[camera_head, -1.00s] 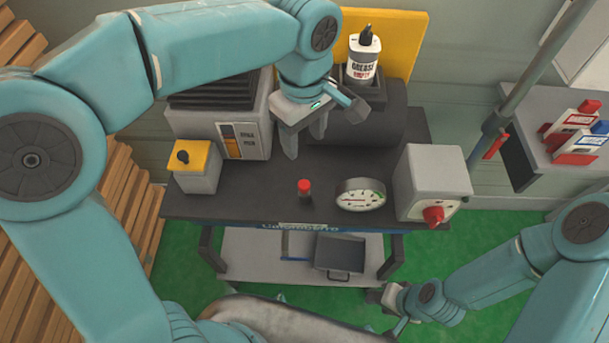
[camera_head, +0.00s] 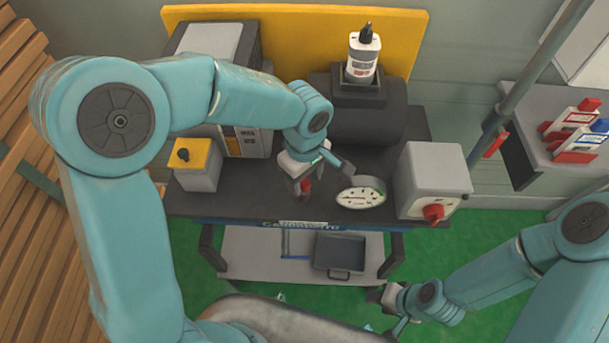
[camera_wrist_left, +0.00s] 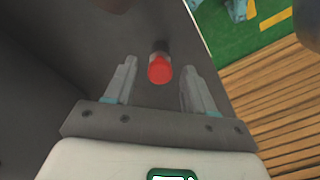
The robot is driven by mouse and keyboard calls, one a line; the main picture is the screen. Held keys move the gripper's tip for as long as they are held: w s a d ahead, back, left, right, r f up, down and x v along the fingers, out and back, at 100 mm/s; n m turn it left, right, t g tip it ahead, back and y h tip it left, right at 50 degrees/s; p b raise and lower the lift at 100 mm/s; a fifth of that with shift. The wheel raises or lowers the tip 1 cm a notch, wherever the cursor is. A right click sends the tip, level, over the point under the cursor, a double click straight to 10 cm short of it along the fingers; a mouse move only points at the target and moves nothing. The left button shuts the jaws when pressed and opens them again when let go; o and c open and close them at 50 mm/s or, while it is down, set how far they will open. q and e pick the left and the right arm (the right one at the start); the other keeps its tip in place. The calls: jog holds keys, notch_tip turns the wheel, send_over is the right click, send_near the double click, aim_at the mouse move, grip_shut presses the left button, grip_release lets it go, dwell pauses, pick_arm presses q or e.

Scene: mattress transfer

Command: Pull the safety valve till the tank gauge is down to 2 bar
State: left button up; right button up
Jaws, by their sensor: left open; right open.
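The safety valve has a red cap, partly hidden by my left gripper in the head view; the red cap (camera_wrist_left: 160,69) shows whole in the left wrist view. My left gripper (camera_head: 303,188) is open over it, and in the wrist view (camera_wrist_left: 155,80) the cap lies between and slightly beyond the two fingers, not visibly gripped. The tank gauge (camera_head: 360,196) is a round white dial just right of the gripper; its reading is too small to tell. The dark tank (camera_head: 367,125) lies behind. My right gripper (camera_head: 387,300) is low at the right, open and away from the bench.
A grey box with a red knob (camera_head: 433,212) stands right of the gauge. A yellow-topped box (camera_head: 194,165) stands at the left. A grease bottle (camera_head: 363,58) sits on the tank. A grey tray (camera_head: 339,254) is on the lower shelf. A side table (camera_head: 540,135) is at the right.

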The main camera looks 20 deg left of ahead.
aim_at(304, 182)
pick_arm(q)
grip_shut()
jog(key=shift+r, duration=0.85)
grip_release()
notch_tip(304, 182, up, 16)
jog(key=shift+r, duration=0.15)
jog(key=shift+s, duration=0.1)
